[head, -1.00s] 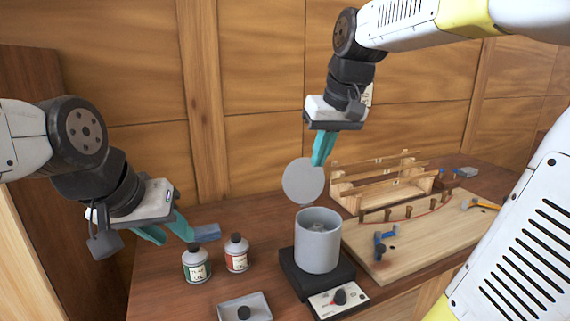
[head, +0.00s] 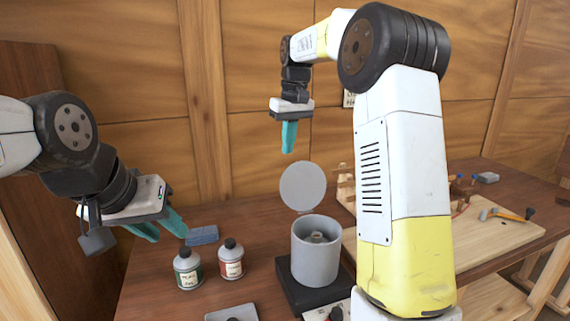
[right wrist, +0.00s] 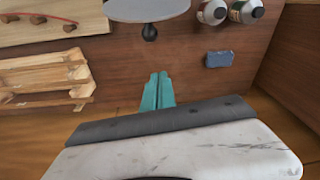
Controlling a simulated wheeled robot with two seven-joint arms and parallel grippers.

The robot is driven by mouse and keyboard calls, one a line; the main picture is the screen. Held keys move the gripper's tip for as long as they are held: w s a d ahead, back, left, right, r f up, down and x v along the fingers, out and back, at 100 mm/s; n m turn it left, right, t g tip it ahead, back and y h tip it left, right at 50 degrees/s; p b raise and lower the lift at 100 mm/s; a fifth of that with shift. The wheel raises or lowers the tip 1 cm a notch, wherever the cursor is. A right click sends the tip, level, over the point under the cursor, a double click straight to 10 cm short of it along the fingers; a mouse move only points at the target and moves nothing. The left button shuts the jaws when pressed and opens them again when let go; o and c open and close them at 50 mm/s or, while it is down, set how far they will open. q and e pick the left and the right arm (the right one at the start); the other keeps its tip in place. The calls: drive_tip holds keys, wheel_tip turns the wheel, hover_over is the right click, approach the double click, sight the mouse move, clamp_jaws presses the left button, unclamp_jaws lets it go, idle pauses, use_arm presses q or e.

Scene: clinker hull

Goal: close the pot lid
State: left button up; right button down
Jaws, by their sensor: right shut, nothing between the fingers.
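The grey pot (head: 315,262) stands upright on a black hotplate (head: 292,290). Its round grey lid (head: 303,186) stands raised, nearly upright, at the pot's back rim, leaving the pot open. In the right wrist view the lid (right wrist: 148,9) shows at the top edge with its dark knob (right wrist: 149,33) on the near side. My right gripper (head: 288,150) is shut and empty, above and behind the lid, fingers pointing down; they also show in the right wrist view (right wrist: 158,80), apart from the knob. My left gripper (head: 170,236) is open and empty at the left.
Two bottles, one green-labelled (head: 188,270) and one red-labelled (head: 231,262), stand left of the pot. A wooden rack (right wrist: 45,78) and workboard (head: 480,240) lie right of the pot, partly hidden by my right arm.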

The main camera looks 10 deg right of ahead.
sight(300, 185)
drive_tip(key=s+f, duration=0.2)
drive_tip(key=f, duration=0.1)
drive_tip(key=s+d+f, duration=0.1)
drive_tip(key=shift+f, duration=0.4)
